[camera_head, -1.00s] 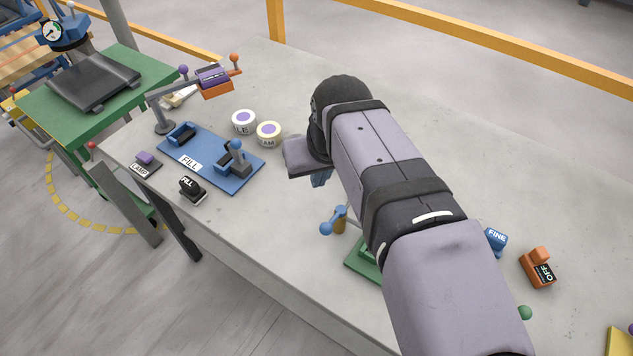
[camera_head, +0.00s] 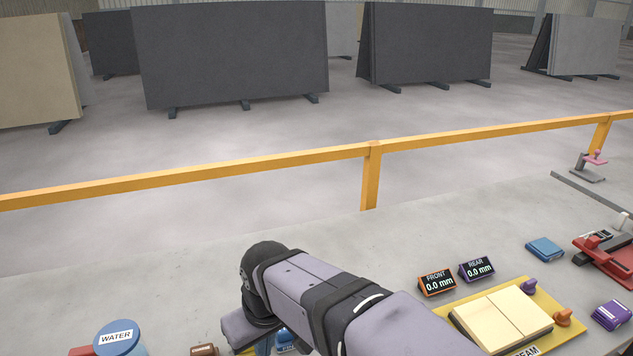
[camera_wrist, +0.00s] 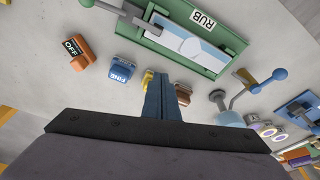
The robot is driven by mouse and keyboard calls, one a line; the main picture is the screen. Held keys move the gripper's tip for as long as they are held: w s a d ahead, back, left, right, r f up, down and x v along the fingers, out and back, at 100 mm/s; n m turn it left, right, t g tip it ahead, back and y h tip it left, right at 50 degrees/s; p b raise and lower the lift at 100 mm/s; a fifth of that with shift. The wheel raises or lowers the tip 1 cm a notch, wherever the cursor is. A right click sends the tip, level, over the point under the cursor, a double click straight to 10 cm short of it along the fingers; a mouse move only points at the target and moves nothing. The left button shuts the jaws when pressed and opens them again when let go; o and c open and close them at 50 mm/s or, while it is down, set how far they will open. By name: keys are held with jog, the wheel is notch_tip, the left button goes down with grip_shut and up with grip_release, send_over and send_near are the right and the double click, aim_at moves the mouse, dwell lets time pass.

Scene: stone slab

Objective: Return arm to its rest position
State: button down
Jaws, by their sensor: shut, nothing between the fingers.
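My arm (camera_head: 310,290) reaches in from the bottom of the head view over the grey table. My gripper (camera_wrist: 159,80) shows in the wrist view as blue fingers pressed together, shut and empty. In the head view only a bit of it shows below the wrist, at the bottom edge. In the wrist view the fingers point toward the table, with a green RUB fixture (camera_wrist: 232,62) ahead of them. I cannot tell their exact height above the table.
The wrist view shows an orange OFF box (camera_wrist: 76,53), a blue FINE box (camera_wrist: 121,71) and a blue-handled lever (camera_wrist: 279,74). A yellow rail (camera_head: 250,172) runs behind.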

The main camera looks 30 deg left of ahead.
jog(key=w+d+f+m+h, duration=0.1)
jog(key=w+d+f+m, duration=0.2)
jog(key=d, duration=0.8)
jog(key=w+d+f+m+h, duration=0.1)
jog(key=w+d+m, duration=0.3)
jog(key=d, duration=0.7)
jog(key=s+d+f+m, duration=0.2)
jog(key=d, duration=0.5)
jog(key=s+d+f+m, duration=0.2)
jog(key=s+d, duration=0.1)
jog(key=d, duration=0.4)
jog(key=s+d+f+m+g, duration=0.1)
jog(key=s+d, duration=0.2)
jog(key=d, duration=0.4)
jog(key=shift+f+m, duration=0.4)
jog(key=shift+s+d, duration=0.1)
